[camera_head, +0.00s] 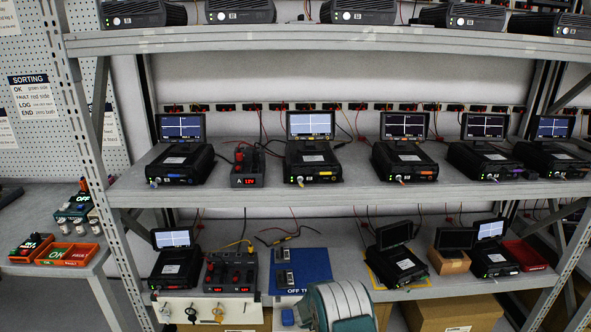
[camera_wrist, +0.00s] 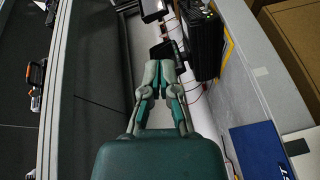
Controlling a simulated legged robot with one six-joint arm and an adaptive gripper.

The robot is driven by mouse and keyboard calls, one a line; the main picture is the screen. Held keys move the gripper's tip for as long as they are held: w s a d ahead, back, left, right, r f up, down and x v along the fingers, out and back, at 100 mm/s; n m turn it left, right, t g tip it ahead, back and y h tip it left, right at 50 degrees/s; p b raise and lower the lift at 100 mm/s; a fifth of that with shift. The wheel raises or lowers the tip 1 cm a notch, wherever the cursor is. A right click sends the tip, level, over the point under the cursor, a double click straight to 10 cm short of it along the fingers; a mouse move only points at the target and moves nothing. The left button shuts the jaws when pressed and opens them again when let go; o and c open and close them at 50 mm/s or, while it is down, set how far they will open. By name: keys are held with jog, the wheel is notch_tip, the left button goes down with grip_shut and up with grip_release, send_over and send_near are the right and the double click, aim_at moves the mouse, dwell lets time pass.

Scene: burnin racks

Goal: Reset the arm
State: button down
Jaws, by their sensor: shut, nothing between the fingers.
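My gripper (camera_wrist: 159,70) shows in the wrist view with its grey and green fingers together, shut and empty. Nothing is held between the fingertips. Behind the tips is a small dark object, too unclear to name. A rounded white and green part of my arm shows at the bottom centre of the head view, in front of the lower shelf. The fingertips cannot be made out in the head view.
The rack's middle shelf (camera_head: 365,195) holds several black units with screens. The lower shelf (camera_head: 345,262) holds more units, a blue mat (camera_head: 312,264) and a red tray (camera_head: 524,255). A side table (camera_head: 30,218) with orange bins (camera_head: 82,255) stands left. Cardboard boxes (camera_head: 455,312) sit below.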

jog(key=w+a+r+t+y, duration=0.2)
jog(key=w+r+t+y, duration=0.25)
jog(key=r, duration=0.55)
jog(key=s+a+r+t+y, duration=0.1)
jog(key=s+a+r+y, duration=0.15)
jog(key=r, duration=0.45)
jog(key=s+a+r+y, duration=0.2)
jog(key=r+y, duration=0.2)
jog(key=r, duration=0.4)
jog(key=s+a+r+t+y, duration=0.1)
jog(key=s+a+r+y, duration=0.15)
jog(key=r, duration=0.45)
jog(key=s+r+g+y, duration=0.2)
jog(key=s, duration=0.7)
jog(key=s+r+g+y, duration=0.1)
jog(key=s+r+y, duration=0.15)
jog(key=s, duration=0.65)
jog(key=s+d+f+m+g+h, duration=0.1)
jog(key=s+d+f+g, duration=0.1)
jog(key=s, duration=0.8)
jog(key=s+d+f+m+g+h, duration=0.1)
jog(key=s+d+f+g, duration=0.1)
jog(key=s, duration=0.9)
jog(key=shift+g, duration=0.45)
